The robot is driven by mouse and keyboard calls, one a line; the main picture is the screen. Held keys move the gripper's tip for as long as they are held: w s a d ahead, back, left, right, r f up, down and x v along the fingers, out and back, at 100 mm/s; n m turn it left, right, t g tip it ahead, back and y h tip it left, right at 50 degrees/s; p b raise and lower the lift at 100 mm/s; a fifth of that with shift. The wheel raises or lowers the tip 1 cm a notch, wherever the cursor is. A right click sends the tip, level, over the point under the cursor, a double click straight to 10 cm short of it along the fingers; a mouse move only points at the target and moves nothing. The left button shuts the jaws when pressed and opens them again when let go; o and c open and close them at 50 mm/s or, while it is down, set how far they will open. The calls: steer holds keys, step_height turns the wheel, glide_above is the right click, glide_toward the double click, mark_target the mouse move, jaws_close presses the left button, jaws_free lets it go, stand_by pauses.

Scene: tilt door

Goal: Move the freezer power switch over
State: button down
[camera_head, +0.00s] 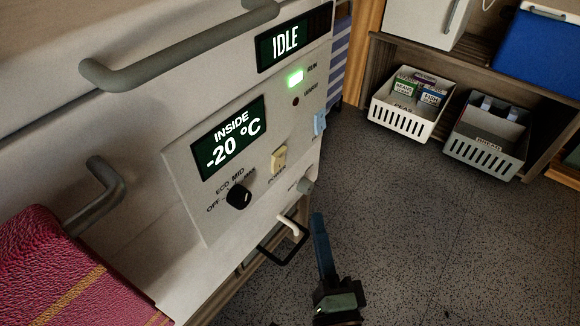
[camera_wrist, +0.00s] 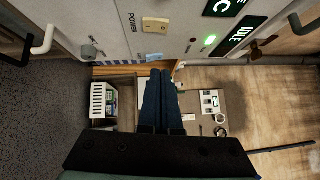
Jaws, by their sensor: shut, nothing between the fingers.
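The freezer power switch is a small cream rocker (camera_head: 279,160) above the word POWER on the white front panel (camera_head: 215,215). It also shows near the top of the wrist view (camera_wrist: 155,24). My gripper (camera_head: 318,218) has dark blue fingers and is below and right of the switch in the head view, apart from it. In the wrist view the fingers (camera_wrist: 160,73) lie together, shut and empty, with the tips below the switch in the picture. Nothing covers the switch.
A black dial (camera_head: 239,197), a grey knob (camera_head: 305,186) and a light blue tag (camera_head: 319,124) are near the switch. The displays read INSIDE -20 °C (camera_head: 229,138) and IDLE (camera_head: 285,41). A green RUN lamp (camera_head: 295,77) is lit. Grey handles (camera_head: 95,195) stick out. The floor right is clear.

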glide_toward(279, 161)
steer(key=w+d, duration=0.4)
steer(key=w, duration=0.1)
steer(key=w+a+p, duration=0.1)
steer(key=w+a+r, duration=0.1)
steer(key=a, duration=0.1)
steer(key=shift+w+a+r+p, duration=0.1)
steer(key=shift+w+a+p, duration=0.1)
steer(key=shift+a+p, duration=0.15)
